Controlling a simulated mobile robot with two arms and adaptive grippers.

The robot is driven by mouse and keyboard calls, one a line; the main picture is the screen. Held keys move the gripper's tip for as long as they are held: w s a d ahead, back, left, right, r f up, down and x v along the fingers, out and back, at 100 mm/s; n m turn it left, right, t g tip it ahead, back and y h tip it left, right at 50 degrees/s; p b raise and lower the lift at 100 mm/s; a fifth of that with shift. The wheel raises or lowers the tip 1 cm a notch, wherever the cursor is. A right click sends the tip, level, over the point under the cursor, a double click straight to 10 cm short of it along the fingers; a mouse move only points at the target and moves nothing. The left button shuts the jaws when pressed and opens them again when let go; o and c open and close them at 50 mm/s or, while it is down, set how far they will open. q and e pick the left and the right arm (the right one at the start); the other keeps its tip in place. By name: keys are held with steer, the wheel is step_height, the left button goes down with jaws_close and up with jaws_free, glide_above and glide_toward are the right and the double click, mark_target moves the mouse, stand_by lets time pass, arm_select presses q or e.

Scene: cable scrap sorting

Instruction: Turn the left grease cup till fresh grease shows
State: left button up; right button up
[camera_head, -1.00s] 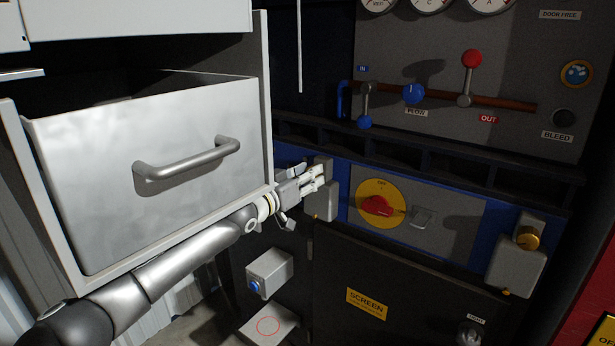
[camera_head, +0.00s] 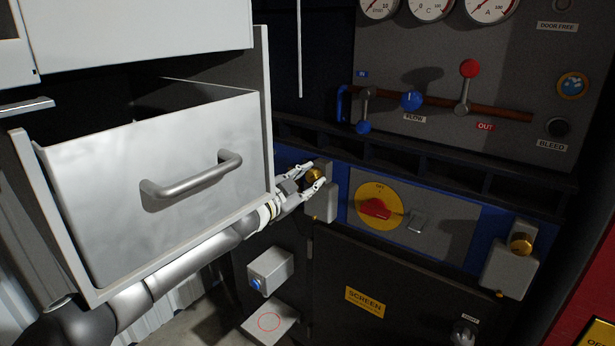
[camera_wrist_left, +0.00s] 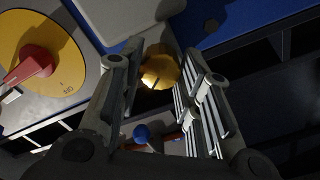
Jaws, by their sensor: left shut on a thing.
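The left grease cup (camera_head: 316,175) is a brass knob on a pale grey block (camera_head: 322,206) at the left end of the blue panel strip. My left gripper (camera_head: 318,172) is shut on this cup, with a finger on either side. In the left wrist view the golden cup (camera_wrist_left: 160,72) shows between the fingers of the gripper (camera_wrist_left: 163,62). I cannot tell whether grease shows at the block. A second brass cup (camera_head: 521,243) sits on a like block to the right. My right gripper is not in view.
An open grey drawer (camera_head: 110,170) with a bar handle (camera_head: 192,182) stands close above my left arm. A yellow dial with a red knob (camera_head: 378,207) is right of the cup. Coloured levers and gauges are above. A grey box (camera_head: 270,270) sits below.

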arm_select(q)
steer(key=shift+m, duration=0.5)
stand_by(0.3)
steer(key=o, duration=1)
steer(key=v, duration=1.2)
